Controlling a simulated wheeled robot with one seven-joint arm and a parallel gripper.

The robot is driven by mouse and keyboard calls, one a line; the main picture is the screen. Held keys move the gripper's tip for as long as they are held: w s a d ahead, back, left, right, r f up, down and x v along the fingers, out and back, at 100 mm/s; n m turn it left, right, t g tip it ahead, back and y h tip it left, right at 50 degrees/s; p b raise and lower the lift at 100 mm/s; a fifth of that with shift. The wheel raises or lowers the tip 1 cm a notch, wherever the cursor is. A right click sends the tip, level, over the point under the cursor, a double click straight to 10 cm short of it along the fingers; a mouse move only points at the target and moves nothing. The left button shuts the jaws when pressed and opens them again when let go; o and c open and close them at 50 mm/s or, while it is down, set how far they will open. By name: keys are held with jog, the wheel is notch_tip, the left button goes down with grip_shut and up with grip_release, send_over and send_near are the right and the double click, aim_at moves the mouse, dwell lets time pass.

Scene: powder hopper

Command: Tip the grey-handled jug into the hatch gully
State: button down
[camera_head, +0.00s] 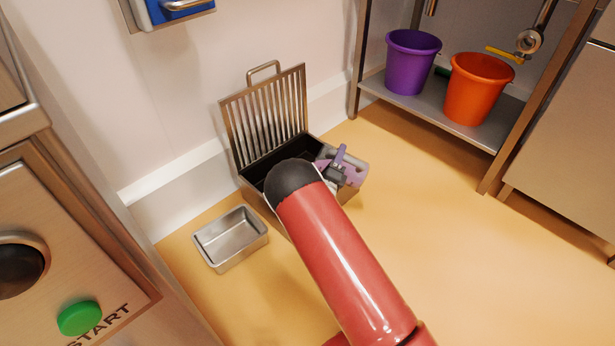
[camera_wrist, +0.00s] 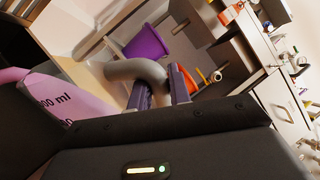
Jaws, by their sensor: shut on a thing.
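My gripper (camera_head: 338,160) is shut on the grey handle (camera_wrist: 135,72) of a jug. Its purple fingers (camera_wrist: 160,92) close around the handle in the wrist view. The jug's body (camera_wrist: 75,100) looks pink to lilac and carries dark "ml" marks; its left part is cut off there. In the head view the jug (camera_head: 355,172) is small and partly hidden, at the right end of the hatch gully. The gully (camera_head: 252,190) is a dark-lined metal box in the floor area, with its slatted grate lid (camera_head: 265,115) raised. My arm hides much of its opening. I cannot tell the jug's tilt exactly.
A small empty metal tray (camera_head: 230,238) sits on the floor left of the gully. A purple bucket (camera_head: 412,62) and an orange bucket (camera_head: 476,88) stand on a low shelf (camera_head: 440,105) at right. A panel with a green START button (camera_head: 80,318) is at left. Right-hand floor is clear.

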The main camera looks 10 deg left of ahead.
aim_at(328, 153)
jog(key=shift+w+a+f+n+t+y, duration=0.1)
jog(key=shift+a+n+t+y, duration=0.15)
jog(key=shift+a+n, duration=0.6)
jog(key=shift+w+a+f+n+t+y, duration=0.15)
jog(key=shift+a+n+y, duration=0.1)
jog(key=shift+a+n, duration=0.55)
jog(key=shift+w+a+f+n+y, duration=0.1)
jog(key=shift+a+f+n+y, duration=0.15)
jog(key=shift+a+n+y, duration=0.6)
dwell(0.6)
